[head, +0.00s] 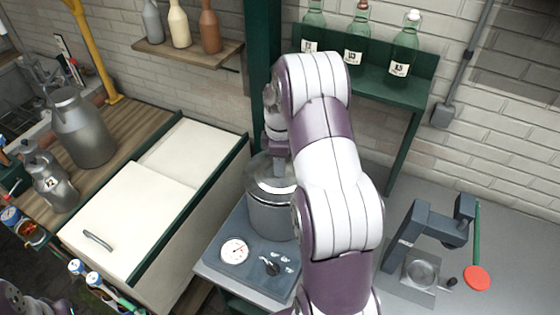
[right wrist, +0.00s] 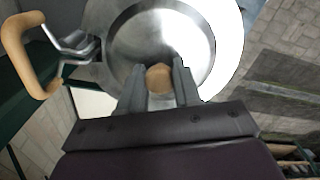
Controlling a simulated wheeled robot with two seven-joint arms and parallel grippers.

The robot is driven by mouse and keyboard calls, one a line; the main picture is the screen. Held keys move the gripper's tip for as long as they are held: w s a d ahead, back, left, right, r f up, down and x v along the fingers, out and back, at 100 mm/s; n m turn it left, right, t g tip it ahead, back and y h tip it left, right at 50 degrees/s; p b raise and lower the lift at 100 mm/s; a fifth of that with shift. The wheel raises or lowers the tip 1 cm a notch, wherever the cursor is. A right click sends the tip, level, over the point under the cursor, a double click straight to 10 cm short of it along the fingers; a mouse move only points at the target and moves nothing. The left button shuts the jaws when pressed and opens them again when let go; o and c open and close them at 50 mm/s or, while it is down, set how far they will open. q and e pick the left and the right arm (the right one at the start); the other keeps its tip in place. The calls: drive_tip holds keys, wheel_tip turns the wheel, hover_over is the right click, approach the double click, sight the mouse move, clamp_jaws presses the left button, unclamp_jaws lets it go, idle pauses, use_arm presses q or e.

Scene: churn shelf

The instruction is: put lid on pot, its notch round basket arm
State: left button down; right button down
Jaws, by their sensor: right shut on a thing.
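The steel pot (head: 270,218) stands on a grey-blue stand, partly behind my right arm. The round metal lid (head: 266,186) is at the pot's top; I cannot tell whether it is seated or just above. In the right wrist view the lid (right wrist: 222,28) fills the top middle. My right gripper (right wrist: 158,80) is shut on the lid's wooden knob (right wrist: 158,77). The basket arm (right wrist: 75,42), a metal bracket with a curved wooden handle (right wrist: 17,52), reaches the lid's left rim. The notch is not clear there. My left gripper is out of view.
The stand carries a dial (head: 234,251) and a small dark knob (head: 270,266). A cream-topped chest (head: 125,215) lies to the left. A green bottle shelf (head: 385,100) is behind. A dark press-like tool (head: 420,235) and a red disc (head: 477,278) are on the right counter.

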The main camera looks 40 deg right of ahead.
drive_tip(key=shift+f, duration=0.35)
drive_tip(key=shift+f, duration=0.15)
idle(0.4)
drive_tip(key=c, duration=0.7)
unclamp_jaws()
drive_tip(key=shift+c, duration=0.2)
wheel_tip(320, 180, up, 7)
drive_tip(key=p, duration=0.5)
